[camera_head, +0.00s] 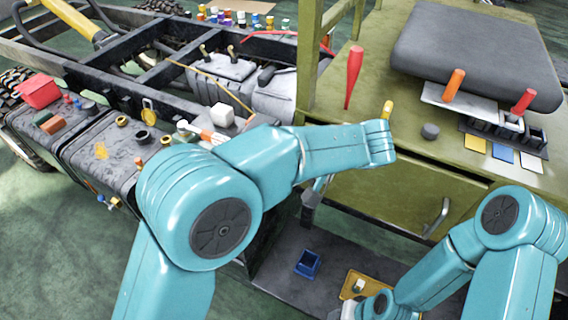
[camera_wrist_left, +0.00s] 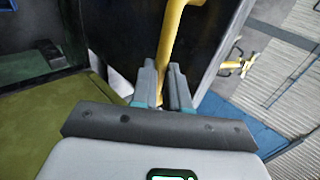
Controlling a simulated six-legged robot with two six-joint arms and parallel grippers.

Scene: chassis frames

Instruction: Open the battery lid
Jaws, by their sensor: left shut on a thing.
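In the left wrist view my left gripper (camera_wrist_left: 162,88) is shut on a yellow handle (camera_wrist_left: 172,35), which rises from between the fingers against a dark surface. In the head view my left arm reaches across the middle, and I cannot make out its fingertips clearly. A long dark box (camera_head: 110,150) lies along the chassis; I cannot identify a battery lid with certainty.
A green workbench (camera_head: 365,70) with a dark cushion (camera_head: 475,50), a red tool (camera_head: 354,75) and an orange handle (camera_head: 453,85) stands at the right. A drawer handle (camera_head: 437,217) sticks out. A blue bin (camera_head: 307,264) and yellow tray (camera_head: 348,290) are low down. Small parts clutter the chassis.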

